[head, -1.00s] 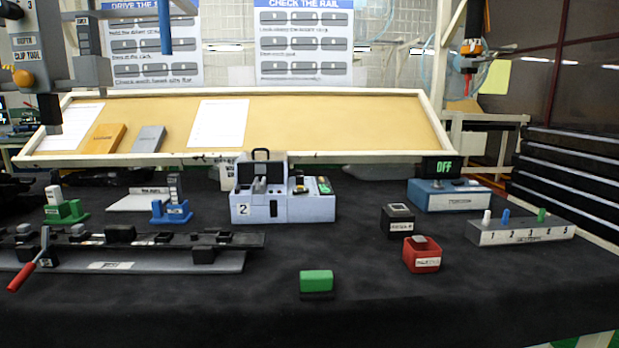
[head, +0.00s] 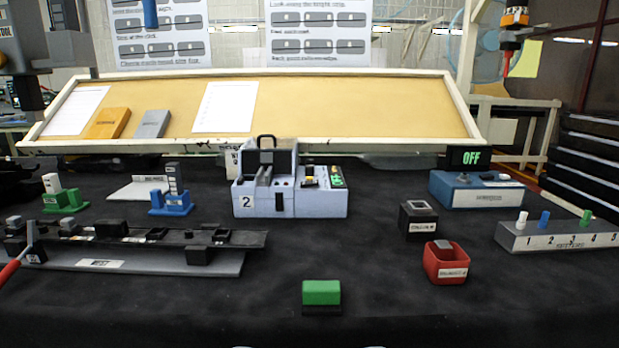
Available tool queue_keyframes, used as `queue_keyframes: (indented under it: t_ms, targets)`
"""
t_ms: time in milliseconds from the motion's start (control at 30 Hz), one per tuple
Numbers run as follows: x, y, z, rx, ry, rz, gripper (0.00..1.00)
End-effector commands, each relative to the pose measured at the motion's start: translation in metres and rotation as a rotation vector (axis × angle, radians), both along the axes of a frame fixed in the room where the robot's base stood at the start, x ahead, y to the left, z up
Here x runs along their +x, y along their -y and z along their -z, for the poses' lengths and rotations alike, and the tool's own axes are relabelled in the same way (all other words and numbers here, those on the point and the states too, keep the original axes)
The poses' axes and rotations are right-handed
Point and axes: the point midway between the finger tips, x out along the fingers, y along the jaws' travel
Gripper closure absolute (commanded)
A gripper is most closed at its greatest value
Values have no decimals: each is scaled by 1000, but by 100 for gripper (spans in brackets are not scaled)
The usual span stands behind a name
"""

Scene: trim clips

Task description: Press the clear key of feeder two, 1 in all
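Feeder two (head: 290,199) is a light blue-grey box marked 2 with a black handle, standing mid-table in front of the tan board. Its right part carries a yellow and black piece (head: 309,182) and a green piece (head: 337,178) on top. Small keys or lights show on its front left part; the lettering is too small to read, so I cannot tell which is the clear key. Two pale slivers at the bottom edge may be the tips of my gripper (head: 309,347). They are far in front of the feeder, and too little shows to tell their state.
A green block (head: 321,293) lies at front centre. A red bin (head: 445,264), a dark box (head: 418,220), a blue unit reading OFF (head: 482,191) and a numbered peg block (head: 556,236) stand right. A rail (head: 140,250) and coloured stands (head: 171,203) are left.

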Motion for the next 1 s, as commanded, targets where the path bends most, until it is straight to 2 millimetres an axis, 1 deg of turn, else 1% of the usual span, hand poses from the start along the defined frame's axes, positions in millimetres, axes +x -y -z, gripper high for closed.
queue_keyframes:
  t_ms: [33,100,133,1000]
  targets:
    - [0,0,0,0,0,0,85]
    - [0,0,0,0,0,0,99]
    - [0,0,0,0,0,0,100]
    - [0,0,0,0,0,0,100]
